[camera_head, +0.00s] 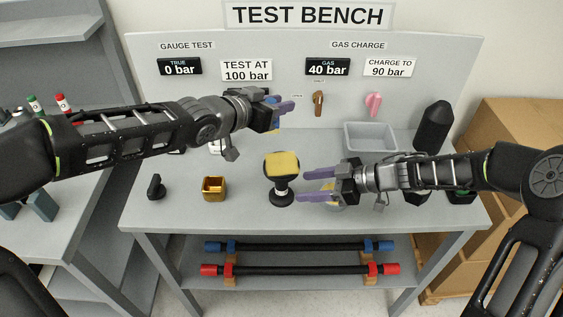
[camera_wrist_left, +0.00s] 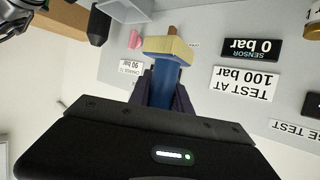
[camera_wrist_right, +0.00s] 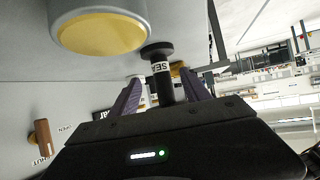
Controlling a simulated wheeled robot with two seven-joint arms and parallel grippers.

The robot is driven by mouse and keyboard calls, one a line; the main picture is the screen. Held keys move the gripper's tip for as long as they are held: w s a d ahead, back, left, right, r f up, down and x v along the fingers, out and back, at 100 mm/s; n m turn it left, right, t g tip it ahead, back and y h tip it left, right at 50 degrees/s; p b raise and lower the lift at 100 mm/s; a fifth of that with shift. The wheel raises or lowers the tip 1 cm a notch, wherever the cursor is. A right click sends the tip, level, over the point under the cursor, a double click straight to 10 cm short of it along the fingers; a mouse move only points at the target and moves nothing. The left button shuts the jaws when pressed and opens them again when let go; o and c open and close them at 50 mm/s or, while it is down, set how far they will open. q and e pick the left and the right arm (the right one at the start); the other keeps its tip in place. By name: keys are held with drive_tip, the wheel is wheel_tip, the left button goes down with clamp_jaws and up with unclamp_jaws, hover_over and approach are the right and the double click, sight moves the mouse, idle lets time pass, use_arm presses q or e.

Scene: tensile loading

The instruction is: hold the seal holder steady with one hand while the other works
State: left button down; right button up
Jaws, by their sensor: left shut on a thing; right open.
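A black stand with a square yellow top (camera_head: 282,165) stands upright on the bench. In the right wrist view its post carries a white label (camera_wrist_right: 160,67) reading "SEA", so I take it as the seal holder. My right gripper (camera_head: 304,184) is open, just right of the stand. In the right wrist view the post shows between its fingers (camera_wrist_right: 163,92), and I cannot tell whether they touch it. My left gripper (camera_head: 283,107) is shut on a blue handle (camera_wrist_left: 164,85) with a yellow block (camera_wrist_left: 169,48) at its end, held raised near the back panel.
A grey cylinder with a yellow face (camera_wrist_right: 100,33) stands beneath my right gripper. A brass box (camera_head: 214,194) and small black object (camera_head: 155,187) stand left on the bench. A grey tray (camera_head: 371,138) and black bottle (camera_head: 433,128) are at back right.

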drive_tip(key=v, duration=0.4)
drive_tip(key=shift+s+d+r, duration=0.1)
drive_tip(key=shift+d, duration=0.2)
